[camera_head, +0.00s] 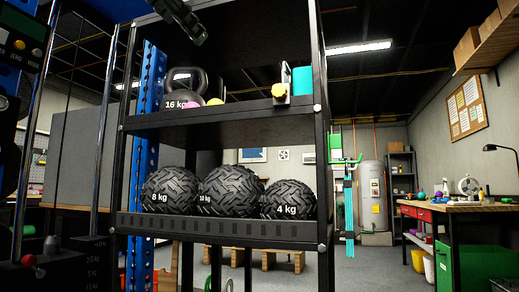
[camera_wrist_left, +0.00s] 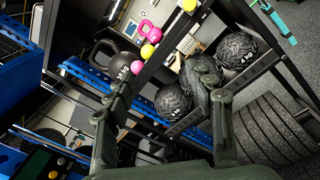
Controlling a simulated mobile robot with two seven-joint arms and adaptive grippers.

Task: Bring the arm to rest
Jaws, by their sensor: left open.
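My left gripper (camera_head: 184,20) shows dark at the top of the head view, in front of the upper part of the black shelf rack (camera_head: 225,125). Only its end part shows there; the rest of the arm is out of frame. In the left wrist view my left gripper (camera_wrist_left: 160,78) has its two fingers spread apart with nothing held between them. The rack and its balls lie beyond the fingers. My right gripper is in neither view.
The rack holds a kettlebell (camera_head: 187,84) on its upper shelf and tread-patterned balls (camera_head: 230,190) below. Blue uprights (camera_head: 143,150) stand at its left. A workbench (camera_head: 465,210) stands at the right, with open floor (camera_head: 370,265) between.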

